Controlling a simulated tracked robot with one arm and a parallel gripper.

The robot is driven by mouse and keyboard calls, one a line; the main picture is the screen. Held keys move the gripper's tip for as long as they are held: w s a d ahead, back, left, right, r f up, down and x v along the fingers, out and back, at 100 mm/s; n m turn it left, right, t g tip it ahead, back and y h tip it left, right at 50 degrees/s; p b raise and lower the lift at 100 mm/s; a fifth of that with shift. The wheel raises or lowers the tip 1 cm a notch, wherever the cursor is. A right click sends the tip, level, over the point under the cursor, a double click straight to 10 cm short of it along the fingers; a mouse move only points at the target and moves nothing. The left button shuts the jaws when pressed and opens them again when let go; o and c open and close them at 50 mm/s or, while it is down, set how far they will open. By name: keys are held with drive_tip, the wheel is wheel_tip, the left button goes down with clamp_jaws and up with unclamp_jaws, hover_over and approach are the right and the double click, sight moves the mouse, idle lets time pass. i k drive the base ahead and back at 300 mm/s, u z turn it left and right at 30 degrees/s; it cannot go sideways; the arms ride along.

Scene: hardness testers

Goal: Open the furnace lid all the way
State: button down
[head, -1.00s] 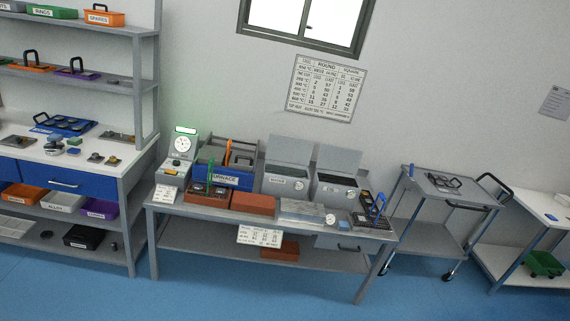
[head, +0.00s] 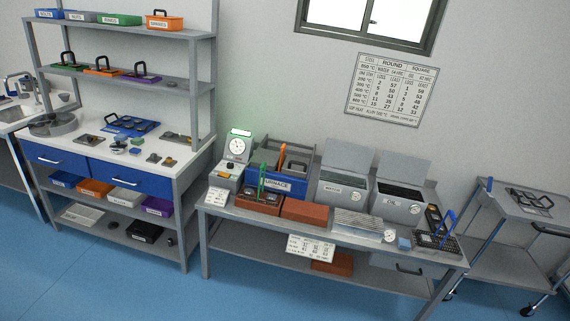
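The furnace (head: 293,187) stands on the grey bench, left of centre, with a blue front labelled FURNACE. Grey panels and a dark handle show at its top. An orange upright piece (head: 282,158) rises at its top. From this distance I cannot tell the lid from the body or how far it is open. A green tool stands upright in front of the furnace's left part. My gripper is not in view.
A dial instrument (head: 238,149) stands left of the furnace. Red-brown bricks (head: 304,211) lie before it. Two grey tanks with raised lids (head: 344,190) stand to its right. A shelved workbench (head: 187,169) is at left and a trolley (head: 540,230) at right. Blue floor lies in front.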

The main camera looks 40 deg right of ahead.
sight(297, 166)
drive_tip(key=z, duration=0.05)
drive_tip(key=i, duration=0.3)
drive_tip(key=z, duration=1.1)
drive_tip(key=i, duration=1.2)
drive_tip(key=z, duration=0.3)
drive_tip(key=i, duration=1.85)
drive_tip(key=u, duration=0.5)
